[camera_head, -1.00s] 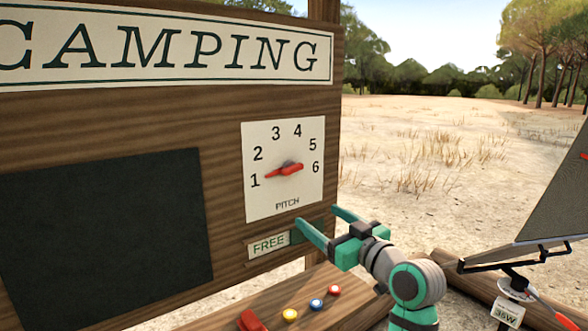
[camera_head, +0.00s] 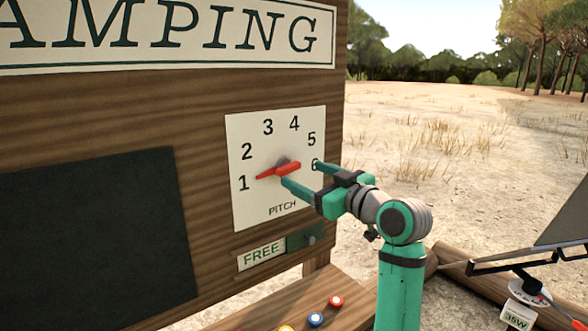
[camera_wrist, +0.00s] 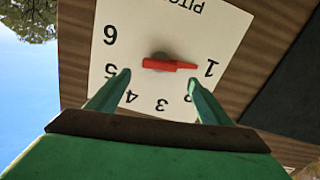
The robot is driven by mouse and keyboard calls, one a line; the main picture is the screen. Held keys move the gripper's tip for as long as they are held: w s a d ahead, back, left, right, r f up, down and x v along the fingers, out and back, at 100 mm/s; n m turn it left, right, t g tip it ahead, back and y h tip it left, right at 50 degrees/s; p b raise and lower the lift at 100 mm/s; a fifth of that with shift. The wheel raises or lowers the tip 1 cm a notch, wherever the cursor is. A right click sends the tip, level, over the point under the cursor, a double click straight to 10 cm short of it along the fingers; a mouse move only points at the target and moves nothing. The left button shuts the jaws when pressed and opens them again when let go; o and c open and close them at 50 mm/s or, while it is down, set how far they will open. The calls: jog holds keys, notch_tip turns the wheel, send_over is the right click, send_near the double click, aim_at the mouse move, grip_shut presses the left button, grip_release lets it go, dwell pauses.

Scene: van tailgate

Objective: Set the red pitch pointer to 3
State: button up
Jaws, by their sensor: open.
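The red pitch pointer (camera_head: 278,171) is mounted on a white dial card (camera_head: 250,205) marked 1 to 6. Its narrow tip points toward the 1 at the left. The 3 (camera_head: 268,127) is at the upper left of the card. My gripper (camera_head: 301,173) is open in front of the right part of the dial. In the wrist view, the card is upside down and the red pointer (camera_wrist: 168,65) shows between and just beyond the open fingertips (camera_wrist: 159,77). I cannot tell whether a finger touches it.
A FREE sign (camera_head: 261,254) with a green slider (camera_head: 306,238) sits below the card. A dark panel (camera_head: 95,240) is on the board at left. Red and blue buttons (camera_head: 315,319) are on the ledge below. A tilted panel (camera_head: 565,225) stands at right.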

aim_at(291, 167)
jog(key=x, duration=0.6)
jog(key=shift+w+a, duration=0.15)
jog(key=shift+w, duration=0.05)
